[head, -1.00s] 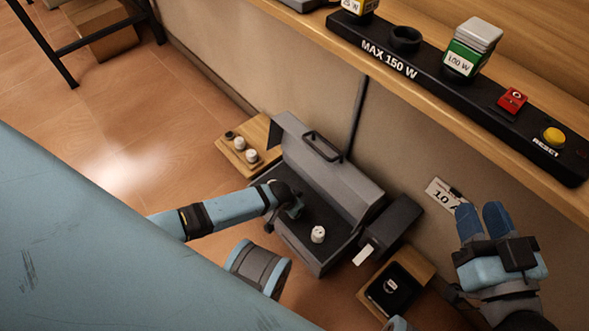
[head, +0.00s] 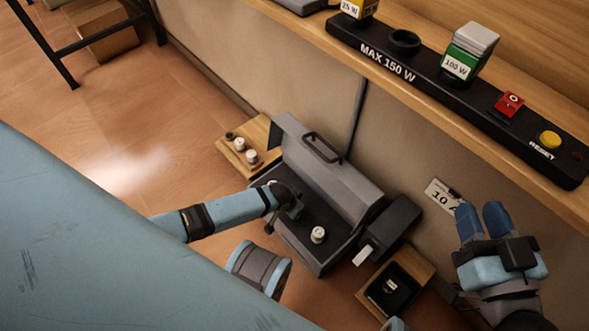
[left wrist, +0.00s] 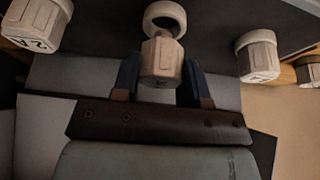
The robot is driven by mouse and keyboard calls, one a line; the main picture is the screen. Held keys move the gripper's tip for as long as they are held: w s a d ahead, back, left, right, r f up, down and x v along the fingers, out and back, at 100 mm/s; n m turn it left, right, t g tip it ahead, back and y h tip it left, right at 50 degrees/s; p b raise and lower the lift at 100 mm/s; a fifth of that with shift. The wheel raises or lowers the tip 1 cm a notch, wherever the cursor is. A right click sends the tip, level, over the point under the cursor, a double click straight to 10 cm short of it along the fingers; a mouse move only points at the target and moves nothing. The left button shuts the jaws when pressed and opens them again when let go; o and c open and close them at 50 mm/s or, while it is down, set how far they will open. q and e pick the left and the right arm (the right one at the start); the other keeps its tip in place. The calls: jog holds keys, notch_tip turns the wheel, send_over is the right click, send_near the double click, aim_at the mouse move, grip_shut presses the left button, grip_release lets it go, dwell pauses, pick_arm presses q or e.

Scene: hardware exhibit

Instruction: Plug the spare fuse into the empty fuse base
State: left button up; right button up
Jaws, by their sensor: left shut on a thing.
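In the left wrist view a white faceted fuse (left wrist: 161,62) sits between the blue fingers of my left gripper (left wrist: 160,78), which is shut on it. A round white, hollow fuse base (left wrist: 165,12) lies just beyond, and the fuse overlaps its near rim. I cannot tell whether they touch. In the head view my left gripper (head: 291,208) is inside the open grey case (head: 335,180), its fingers and fuse largely hidden. Another white fuse (head: 318,234) stands on the case's dark panel. My right gripper (head: 482,220) is open and empty at the right.
A wooden board (head: 228,150) with small white parts lies left of the case. A dark box (head: 392,226) and a wooden tray (head: 418,268) stand at its right. Other fuses flank the base at left (left wrist: 38,22) and right (left wrist: 258,58). The shelf (head: 555,190) is above.

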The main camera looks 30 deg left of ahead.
pick_arm(q)
jog(key=shift+f+p, duration=0.1)
jog(key=shift+p, duration=0.2)
dwell(0.4)
jog(key=shift+f, duration=0.95)
dwell(1.7)
jog(key=o, duration=1.5)
jog(key=shift+c, duration=0.2)
